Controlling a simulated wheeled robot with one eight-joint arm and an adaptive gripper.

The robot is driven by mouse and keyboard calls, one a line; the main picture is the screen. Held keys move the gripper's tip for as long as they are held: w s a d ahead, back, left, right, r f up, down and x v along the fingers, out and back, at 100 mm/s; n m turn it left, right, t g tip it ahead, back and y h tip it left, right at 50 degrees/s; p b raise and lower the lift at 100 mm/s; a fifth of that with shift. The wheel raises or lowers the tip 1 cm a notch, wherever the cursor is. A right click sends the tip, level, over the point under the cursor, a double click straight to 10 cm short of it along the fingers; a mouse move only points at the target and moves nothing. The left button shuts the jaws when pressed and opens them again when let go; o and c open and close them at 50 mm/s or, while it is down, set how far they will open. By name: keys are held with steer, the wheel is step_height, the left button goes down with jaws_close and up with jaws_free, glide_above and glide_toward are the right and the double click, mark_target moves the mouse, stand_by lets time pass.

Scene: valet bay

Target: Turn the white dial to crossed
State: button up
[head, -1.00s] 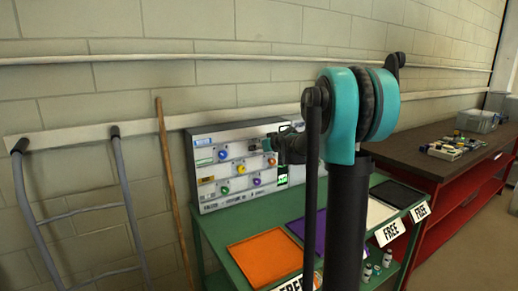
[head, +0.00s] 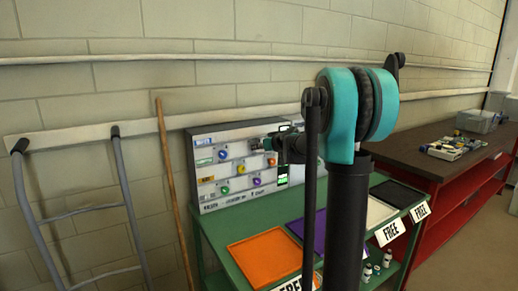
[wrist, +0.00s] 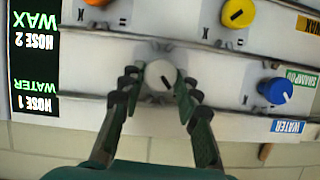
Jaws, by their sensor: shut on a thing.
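The white dial (wrist: 158,74) sits on the grey control panel (head: 208,205), in the middle of the wrist view, which shows the panel upside down. A short black mark on its face points to the lower right of that picture. My gripper (wrist: 157,88) has one finger on each side of the dial and is shut on it. In the head view my gripper (head: 270,146) is at the panel's upper right and hides the white dial there.
A blue dial (wrist: 275,91), a yellow dial (wrist: 238,13) and an orange dial (wrist: 97,2) are nearby. A black screen (wrist: 33,75) shows hose lines in green and white. The green table (head: 222,232) holds an orange tray (head: 268,258). A wooden pole (head: 172,185) leans left.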

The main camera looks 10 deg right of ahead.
steer(key=shift+w+d+f+m+y, duration=0.15)
steer(key=shift+m+y, duration=1.05)
steer(key=shift+m, duration=0.95)
steer(key=shift+s+d+f+m+y, duration=0.1)
steer(key=shift+d+f+m+y, duration=0.1)
steer(key=shift+m+y, duration=1.5)
steer(key=shift+w+d+f+m+y, duration=0.15)
steer(key=shift+m+y, duration=0.55)
steer(key=shift+m, duration=1.95)
steer(key=o, duration=1.1)
steer(key=shift+o, duration=0.2)
steer(key=shift+s, duration=0.1)
